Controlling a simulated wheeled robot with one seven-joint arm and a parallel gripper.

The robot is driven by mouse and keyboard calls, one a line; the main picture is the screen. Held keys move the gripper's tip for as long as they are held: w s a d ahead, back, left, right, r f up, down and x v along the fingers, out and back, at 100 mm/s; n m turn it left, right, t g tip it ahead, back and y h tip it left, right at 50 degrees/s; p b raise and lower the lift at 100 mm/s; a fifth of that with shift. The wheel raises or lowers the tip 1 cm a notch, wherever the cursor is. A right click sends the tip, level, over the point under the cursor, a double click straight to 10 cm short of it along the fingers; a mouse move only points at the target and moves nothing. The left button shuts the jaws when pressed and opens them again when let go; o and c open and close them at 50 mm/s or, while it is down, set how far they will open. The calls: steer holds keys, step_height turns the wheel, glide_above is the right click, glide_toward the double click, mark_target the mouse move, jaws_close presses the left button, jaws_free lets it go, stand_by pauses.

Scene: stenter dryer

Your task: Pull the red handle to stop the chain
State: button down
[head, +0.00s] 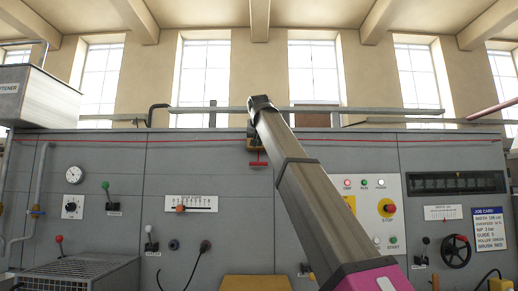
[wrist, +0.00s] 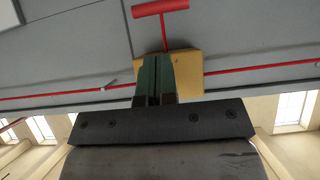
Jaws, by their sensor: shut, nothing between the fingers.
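The red T-shaped handle (head: 258,164) hangs from a small tan block on the grey machine front, just below the red cord. In the wrist view the red handle (wrist: 160,8) is at the top edge, its stem running to the tan block (wrist: 188,68). My gripper (wrist: 155,60) has its two green fingers together and empty. The fingers overlap the tan block in the picture, apart from the handle's crossbar; I cannot tell whether they touch the block. In the head view my gripper (head: 252,133) is small and partly hidden, just above the handle.
The red cord (head: 400,139) runs along the top of the machine. A panel with a red stop knob (head: 386,208), a black handwheel (head: 456,251) and several levers are lower down. A wire cage (head: 80,272) stands at lower left. Metal rails (head: 330,109) run above.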

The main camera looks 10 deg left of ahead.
mark_target(258, 164)
steer(key=x, duration=0.9)
steer(key=shift+w, duration=0.1)
steer(key=shift+f, duration=0.1)
